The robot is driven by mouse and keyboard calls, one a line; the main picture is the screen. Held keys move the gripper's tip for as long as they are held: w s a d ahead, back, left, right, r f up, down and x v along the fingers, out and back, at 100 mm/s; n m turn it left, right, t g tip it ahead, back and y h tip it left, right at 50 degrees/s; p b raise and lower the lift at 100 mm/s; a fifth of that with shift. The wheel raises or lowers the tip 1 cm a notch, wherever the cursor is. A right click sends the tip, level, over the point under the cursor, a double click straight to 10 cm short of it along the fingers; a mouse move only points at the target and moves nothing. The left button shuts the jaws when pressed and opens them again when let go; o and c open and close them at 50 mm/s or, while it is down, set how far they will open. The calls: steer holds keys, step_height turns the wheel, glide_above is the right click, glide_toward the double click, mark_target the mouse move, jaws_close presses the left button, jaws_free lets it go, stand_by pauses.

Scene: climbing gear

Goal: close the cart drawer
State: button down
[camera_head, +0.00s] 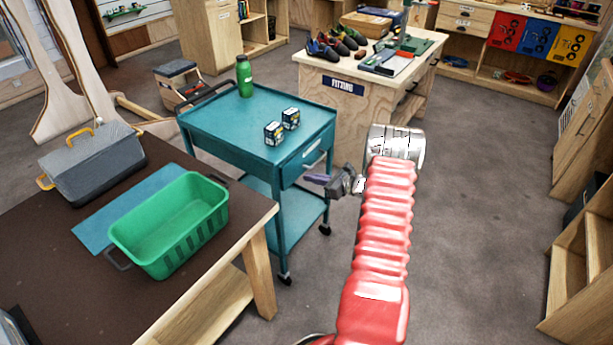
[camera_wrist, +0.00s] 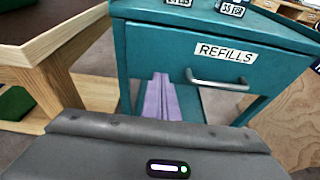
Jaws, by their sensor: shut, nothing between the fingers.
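The teal cart (camera_head: 225,135) stands left of my arm in the head view. Its drawer front (camera_head: 303,160) faces my gripper and looks about flush under the top; I cannot tell whether a small gap is left. In the wrist view the drawer front (camera_wrist: 160,52) carries a white "REFILLS" label (camera_wrist: 226,52) and a grey bar handle (camera_wrist: 220,82). My gripper (camera_head: 309,178) has purple fingers, shut and empty, in front of the drawer's lower part. In the wrist view the fingertips (camera_wrist: 160,76) overlap its lower left area, left of the handle; contact cannot be told.
A green bottle (camera_head: 244,76) and two small boxes (camera_head: 281,127) stand on the cart. A brown-topped table (camera_head: 60,265) with a green basket (camera_head: 165,265) is at left. A workbench (camera_head: 350,105) stands behind. Floor at right (camera_head: 480,230) is clear.

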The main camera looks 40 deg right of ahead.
steer(key=v, duration=0.9)
steer(key=shift+s, duration=0.15)
